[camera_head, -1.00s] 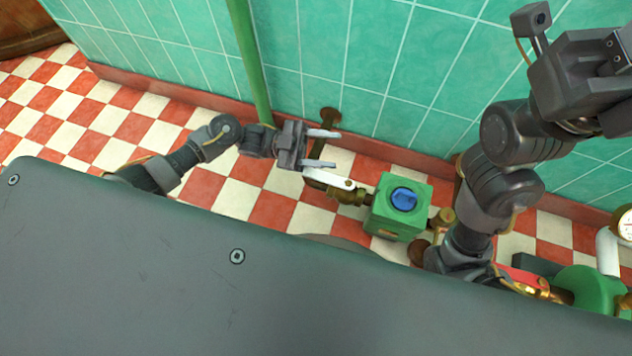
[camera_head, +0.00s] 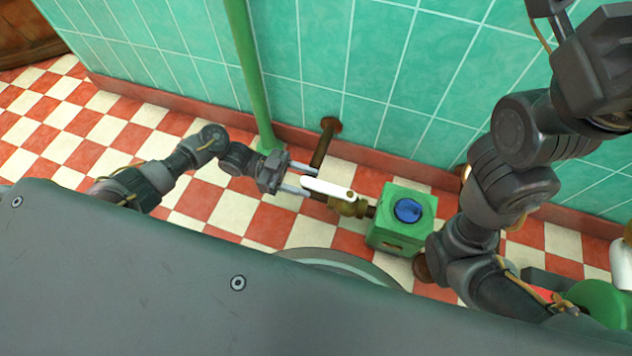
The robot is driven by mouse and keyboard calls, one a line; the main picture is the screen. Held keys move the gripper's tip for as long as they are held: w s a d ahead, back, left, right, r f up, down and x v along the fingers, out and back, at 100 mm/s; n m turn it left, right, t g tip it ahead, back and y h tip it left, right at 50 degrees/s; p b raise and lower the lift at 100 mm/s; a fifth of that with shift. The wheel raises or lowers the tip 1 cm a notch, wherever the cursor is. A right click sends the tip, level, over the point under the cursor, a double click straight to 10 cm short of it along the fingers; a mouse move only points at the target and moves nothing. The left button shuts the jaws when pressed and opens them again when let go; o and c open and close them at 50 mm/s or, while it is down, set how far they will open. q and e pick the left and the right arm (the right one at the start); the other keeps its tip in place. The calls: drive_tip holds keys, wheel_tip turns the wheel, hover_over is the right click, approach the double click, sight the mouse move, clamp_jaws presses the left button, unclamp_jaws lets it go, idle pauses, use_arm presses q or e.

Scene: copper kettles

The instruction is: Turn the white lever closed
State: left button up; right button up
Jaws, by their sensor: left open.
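The white lever (camera_head: 328,188) sits on a brass valve (camera_head: 347,207) in a pipe between the wall and a green box with a blue round top. It points left and slightly up in the picture. My left gripper (camera_head: 309,180) is open, with its two pale fingers pointing right. The fingertips are at the lever's left end, which appears at or between them; I cannot tell whether they touch. My right arm comes in at the right, and its fingers are outside the view.
The green box (camera_head: 402,218) stands right of the valve. A rusty pipe (camera_head: 322,146) runs from the tiled wall behind the left gripper. A green vertical pipe (camera_head: 247,70) stands left of it. A green tank (camera_head: 603,300) is at lower right. Checkered floor is clear at left.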

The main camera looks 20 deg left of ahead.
sight(317, 184)
use_arm(q)
drive_tip(key=shift+s+d, duration=0.1)
drive_tip(key=shift+d, duration=1.7)
clamp_jaws()
